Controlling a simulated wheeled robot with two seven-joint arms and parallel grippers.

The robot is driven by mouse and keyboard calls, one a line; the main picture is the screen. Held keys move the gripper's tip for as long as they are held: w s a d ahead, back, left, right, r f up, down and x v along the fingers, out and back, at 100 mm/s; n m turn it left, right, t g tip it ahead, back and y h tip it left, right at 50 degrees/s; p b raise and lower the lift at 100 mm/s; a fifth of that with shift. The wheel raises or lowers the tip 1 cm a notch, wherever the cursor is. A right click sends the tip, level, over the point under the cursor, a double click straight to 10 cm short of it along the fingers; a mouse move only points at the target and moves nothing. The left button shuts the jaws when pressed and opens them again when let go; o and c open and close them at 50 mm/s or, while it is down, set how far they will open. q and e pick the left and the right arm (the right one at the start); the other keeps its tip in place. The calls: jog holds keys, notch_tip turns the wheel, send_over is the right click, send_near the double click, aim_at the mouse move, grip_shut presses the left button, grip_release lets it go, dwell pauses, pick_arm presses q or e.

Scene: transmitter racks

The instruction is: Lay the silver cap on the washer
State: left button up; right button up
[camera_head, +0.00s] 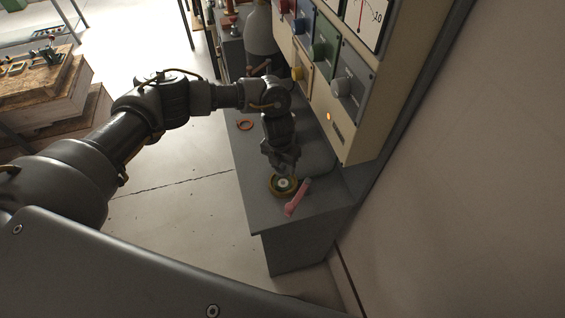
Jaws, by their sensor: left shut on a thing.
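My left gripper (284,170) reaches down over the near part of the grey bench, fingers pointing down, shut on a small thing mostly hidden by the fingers. Right below the fingertips is a round yellow-brown ring (273,190) with a dark green inside and a pale, silvery round middle (283,184). That pale piece may be the silver cap; I cannot tell whether it touches the ring. A thin orange ring (245,125) lies flat farther back on the bench. I cannot tell for sure which ring is the washer. My right gripper is out of view.
A pink tool-like object (297,198) lies just right of the yellow-brown ring. The grey bench (257,212) ends at a front edge below it. A beige panel (347,137) with coloured knobs and a dial rises along the right. Stacked wooden boards (40,90) stand at the far left.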

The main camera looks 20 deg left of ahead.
aim_at(283, 183)
pick_arm(q)
jog(key=shift+f, duration=0.35)
jog(key=shift+f+b, duration=0.3)
jog(key=shift+f, duration=0.45)
jog(key=shift+f+b, duration=1.55)
jog(key=shift+f, duration=0.75)
jog(key=shift+f+b, duration=0.45)
jog(key=o, duration=1.2)
jog(key=shift+c, duration=0.2)
